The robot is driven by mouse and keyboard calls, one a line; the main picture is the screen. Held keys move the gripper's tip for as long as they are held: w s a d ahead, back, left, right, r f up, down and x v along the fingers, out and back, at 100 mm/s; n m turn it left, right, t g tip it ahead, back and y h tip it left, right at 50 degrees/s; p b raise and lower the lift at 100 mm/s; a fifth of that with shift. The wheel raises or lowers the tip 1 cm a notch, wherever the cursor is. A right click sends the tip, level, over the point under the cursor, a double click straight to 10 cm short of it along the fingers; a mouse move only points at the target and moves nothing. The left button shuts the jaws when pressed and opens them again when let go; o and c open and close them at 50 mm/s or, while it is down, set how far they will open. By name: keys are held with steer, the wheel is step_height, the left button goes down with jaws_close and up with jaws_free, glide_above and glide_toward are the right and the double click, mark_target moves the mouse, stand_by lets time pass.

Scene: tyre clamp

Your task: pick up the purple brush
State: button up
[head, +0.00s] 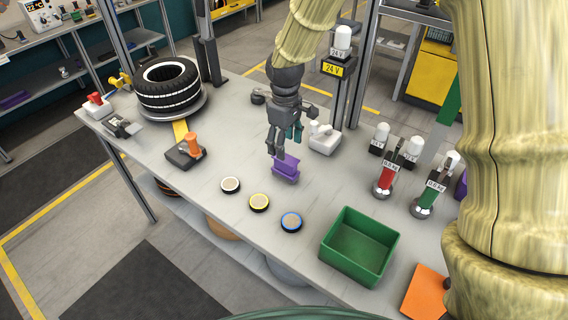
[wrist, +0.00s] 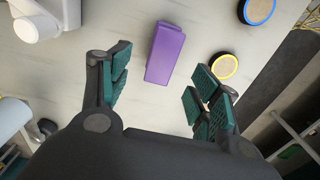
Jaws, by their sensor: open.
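The purple brush (head: 287,169) is a small block lying on the grey workbench, in the middle of the head view. It also shows in the wrist view (wrist: 166,52) as a plain purple block, beyond and between the fingers. My gripper (head: 285,145) is above the brush with its fingers pointing down. In the wrist view my gripper (wrist: 160,85) is open, its green-padded fingers spread wide with nothing between the tips. The gap between the fingers and the brush is hard to judge.
Three round discs, white-rimmed (head: 230,185), yellow-rimmed (head: 259,202) and blue-rimmed (head: 291,222), lie in front of the brush. A green bin (head: 328,246) stands right, a white device (head: 324,140) behind, and a tyre (head: 168,88) at back left. Bare bench (head: 200,205) lies left.

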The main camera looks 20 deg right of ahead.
mark_target(285, 167)
step_height(285, 167, down, 4)
steer(key=shift+f+p, duration=0.15)
steer(key=shift+p, duration=0.3)
steer(key=shift+s+f+p, duration=0.15)
steer(key=shift+f+p, duration=0.2)
steer(key=shift+f, duration=0.1)
steer(key=shift+f+p, duration=0.85)
steer(key=shift+f, duration=1.4)
steer(key=c, duration=1.2)
